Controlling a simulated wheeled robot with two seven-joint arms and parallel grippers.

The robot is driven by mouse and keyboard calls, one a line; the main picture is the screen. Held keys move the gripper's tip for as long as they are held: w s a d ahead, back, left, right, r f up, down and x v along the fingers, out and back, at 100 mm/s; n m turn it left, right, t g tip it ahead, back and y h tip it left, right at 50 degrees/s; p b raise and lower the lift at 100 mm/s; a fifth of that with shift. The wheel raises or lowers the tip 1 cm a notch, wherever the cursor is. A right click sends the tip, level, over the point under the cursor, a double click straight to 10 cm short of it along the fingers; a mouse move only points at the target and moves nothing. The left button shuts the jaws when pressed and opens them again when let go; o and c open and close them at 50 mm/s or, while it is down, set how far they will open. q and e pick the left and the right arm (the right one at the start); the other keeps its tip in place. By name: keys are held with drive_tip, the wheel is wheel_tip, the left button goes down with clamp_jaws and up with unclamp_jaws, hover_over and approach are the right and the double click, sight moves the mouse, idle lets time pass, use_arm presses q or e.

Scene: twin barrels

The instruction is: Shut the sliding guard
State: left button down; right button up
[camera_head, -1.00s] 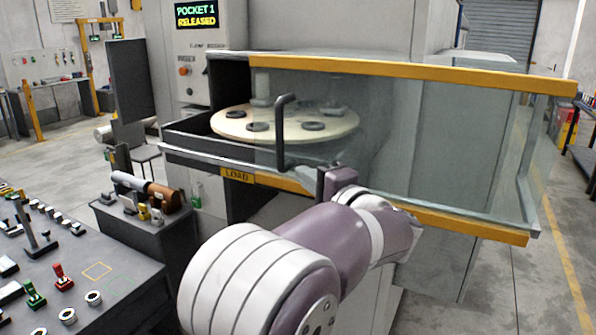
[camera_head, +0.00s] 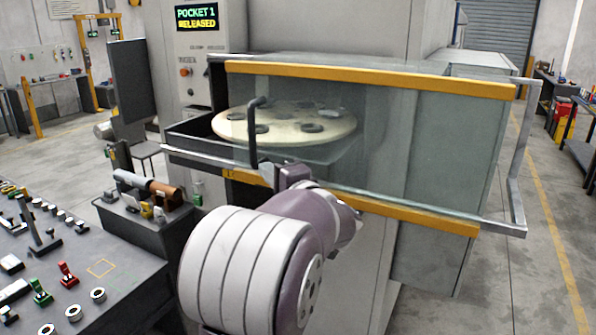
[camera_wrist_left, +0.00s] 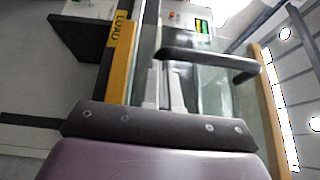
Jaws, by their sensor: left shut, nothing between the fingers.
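The sliding guard (camera_head: 385,140) is a clear panel with yellow top and bottom rails, partway across the machine opening. Its right end stops short of the metal end frame. A black upright bar handle (camera_head: 253,135) is on its left part; it also shows in the left wrist view (camera_wrist_left: 205,57). My left gripper (camera_head: 290,172) is low beside the handle, on its right. In the left wrist view its pale fingers (camera_wrist_left: 166,75) are together and empty, close to the handle; whether they touch it I cannot tell. My right gripper is out of view.
Behind the guard is a round turntable (camera_head: 235,125) with several dark pockets. A display (camera_head: 197,17) reads "POCKET 1 RELEASED". A dark bench (camera_head: 75,260) with small parts stands at the left. The floor to the right is open.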

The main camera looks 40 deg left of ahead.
use_arm(q)
drive_tip(key=s+a+p, duration=0.2)
drive_tip(key=s+a, duration=0.2)
drive_tip(key=a, duration=0.9)
drive_tip(key=s+a+p, duration=0.3)
drive_tip(key=a, duration=1)
drive_tip(key=shift+s+a+r, duration=0.2)
drive_tip(key=shift+s+a, duration=0.2)
